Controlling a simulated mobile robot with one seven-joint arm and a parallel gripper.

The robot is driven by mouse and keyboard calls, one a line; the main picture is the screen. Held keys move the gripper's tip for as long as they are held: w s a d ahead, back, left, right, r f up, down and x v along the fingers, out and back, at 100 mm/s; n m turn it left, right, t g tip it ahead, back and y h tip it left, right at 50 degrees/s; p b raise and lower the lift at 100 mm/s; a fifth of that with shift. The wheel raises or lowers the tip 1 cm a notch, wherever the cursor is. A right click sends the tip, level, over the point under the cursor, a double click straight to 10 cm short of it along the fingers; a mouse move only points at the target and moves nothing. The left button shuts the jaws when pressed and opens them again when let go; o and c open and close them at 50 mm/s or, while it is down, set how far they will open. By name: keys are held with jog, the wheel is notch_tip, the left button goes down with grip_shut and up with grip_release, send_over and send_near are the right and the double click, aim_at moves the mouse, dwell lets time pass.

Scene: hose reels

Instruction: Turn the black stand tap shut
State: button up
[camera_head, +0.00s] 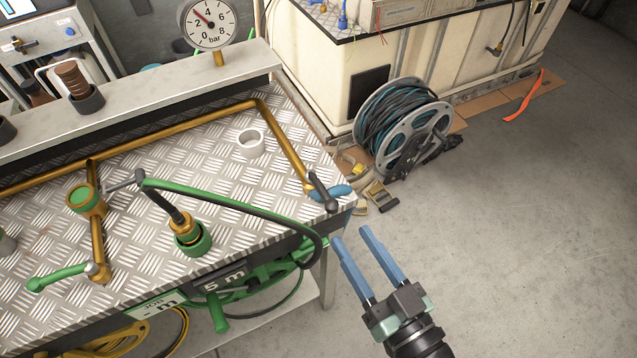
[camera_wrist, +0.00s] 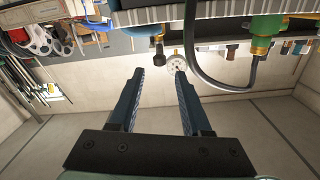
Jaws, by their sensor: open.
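A tap with a black lever handle (camera_head: 322,190) stands at the right end of the brass pipe (camera_head: 284,143), at the right corner of the metal-plate bench. My gripper (camera_head: 352,236) is open and empty, in front of and to the right of that corner, apart from the tap. In the wrist view my gripper (camera_wrist: 159,72) shows two parted blue fingers with nothing between them. A brass and dark fitting (camera_wrist: 158,32) shows beyond the fingertips there; I cannot tell its lever's angle.
A green-topped brass valve (camera_head: 86,198), a green lever (camera_head: 60,276) and a green hose (camera_head: 215,195) are on the bench (camera_head: 150,240). A hose reel (camera_head: 403,125) stands on the floor behind.

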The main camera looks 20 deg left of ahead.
aim_at(321, 189)
jog(key=p+x, duration=0.2)
jog(key=x, duration=1)
jog(key=shift+w+a, duration=0.25)
grip_shut()
dwell(0.9)
